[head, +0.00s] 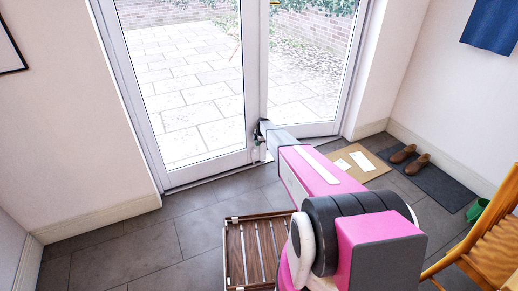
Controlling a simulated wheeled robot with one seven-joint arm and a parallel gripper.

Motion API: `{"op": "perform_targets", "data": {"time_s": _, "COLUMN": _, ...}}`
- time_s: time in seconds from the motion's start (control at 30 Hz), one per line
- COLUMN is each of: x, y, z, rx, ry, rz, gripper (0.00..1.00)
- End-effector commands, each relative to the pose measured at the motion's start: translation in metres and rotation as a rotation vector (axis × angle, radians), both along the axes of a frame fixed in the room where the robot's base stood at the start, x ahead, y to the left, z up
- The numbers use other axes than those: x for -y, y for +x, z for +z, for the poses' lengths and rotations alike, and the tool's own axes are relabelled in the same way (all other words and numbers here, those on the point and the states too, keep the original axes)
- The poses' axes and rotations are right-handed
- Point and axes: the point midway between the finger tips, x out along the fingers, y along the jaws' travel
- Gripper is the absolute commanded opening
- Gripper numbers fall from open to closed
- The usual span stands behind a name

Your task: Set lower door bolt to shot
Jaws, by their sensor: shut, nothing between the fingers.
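A white-framed glazed double door (246,75) fills the back of the head view, and its two leaves look closed. My gripper (260,132) is shut and empty at the low part of the meeting stiles, its dark tip in front of the frame. The lower door bolt is not clear: a small pale fitting (262,154) shows just below the gripper near the foot of the stile. I cannot tell whether the gripper touches the bolt, or how the bolt is set. My arm covers the foot of the right leaf in part.
A slatted wooden rack (236,252) stands on the grey tiles in front of the door. A mat with brown shoes (418,164), a cardboard piece (378,168), a green bowl (474,213) and a wooden chair (492,240) are at the right. Floor at the left is clear.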

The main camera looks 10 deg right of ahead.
Motion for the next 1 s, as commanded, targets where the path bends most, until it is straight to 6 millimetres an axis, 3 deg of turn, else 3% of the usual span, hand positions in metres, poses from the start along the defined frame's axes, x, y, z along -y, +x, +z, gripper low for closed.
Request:
{"op": "perform_targets", "data": {"time_s": 0.2, "x": 0.008, "y": -0.006, "z": 0.042, "rx": 0.001, "ry": 0.0, "rz": 0.0, "gripper": 0.0}}
{"op": "perform_targets", "data": {"time_s": 0.43, "x": 0.015, "y": -0.008, "z": 0.075, "rx": 0.001, "ry": 0.0, "rz": 0.0, "gripper": 0.0}}
{"op": "perform_targets", "data": {"time_s": 1.0, "x": 0.017, "y": -0.011, "z": 0.087, "rx": -0.001, "ry": 0.001, "rz": -0.006, "gripper": 0.0}}
